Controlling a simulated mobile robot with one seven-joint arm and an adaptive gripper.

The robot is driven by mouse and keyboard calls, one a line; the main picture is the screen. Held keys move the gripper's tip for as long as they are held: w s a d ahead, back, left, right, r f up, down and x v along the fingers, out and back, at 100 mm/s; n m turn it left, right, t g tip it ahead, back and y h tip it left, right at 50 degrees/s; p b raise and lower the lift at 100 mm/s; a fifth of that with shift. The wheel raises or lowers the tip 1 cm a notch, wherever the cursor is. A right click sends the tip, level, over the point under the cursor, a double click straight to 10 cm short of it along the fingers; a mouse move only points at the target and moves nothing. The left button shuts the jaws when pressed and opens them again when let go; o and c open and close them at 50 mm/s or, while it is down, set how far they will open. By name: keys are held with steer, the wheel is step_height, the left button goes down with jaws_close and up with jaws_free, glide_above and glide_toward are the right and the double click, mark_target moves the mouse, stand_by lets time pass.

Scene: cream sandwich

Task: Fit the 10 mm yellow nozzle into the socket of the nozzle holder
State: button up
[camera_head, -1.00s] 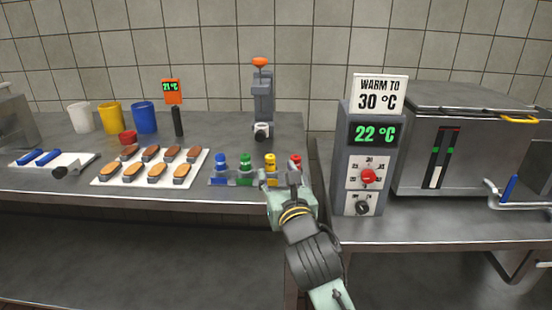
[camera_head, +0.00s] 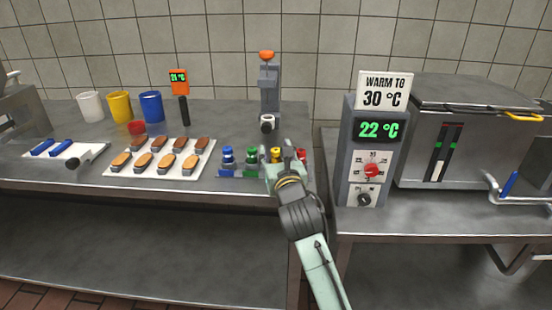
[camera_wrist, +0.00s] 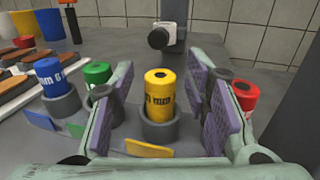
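The yellow nozzle (camera_head: 276,153) stands upright in a grey ring of the nozzle rack; the wrist view shows it close up (camera_wrist: 160,88), with print on its side partly legible. My gripper (camera_wrist: 163,100) is open, with one purple-padded finger on each side of the yellow nozzle and visible gaps to it. In the head view, my gripper (camera_head: 279,161) covers part of the rack. A grey stand with an orange knob (camera_head: 268,90) is behind the rack; its dark-fronted round socket (camera_head: 267,124) faces forward and also shows in the wrist view (camera_wrist: 160,38). It appears to be the nozzle holder.
Blue (camera_head: 228,156) and green (camera_head: 252,157) nozzles stand left of the yellow one, a red nozzle (camera_wrist: 246,94) right of it, close to my right finger. A tray of sandwich pieces (camera_head: 120,174) lies left. The control box (camera_head: 352,150) stands right, across a counter gap.

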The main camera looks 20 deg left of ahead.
jaws_close()
stand_by(0.3)
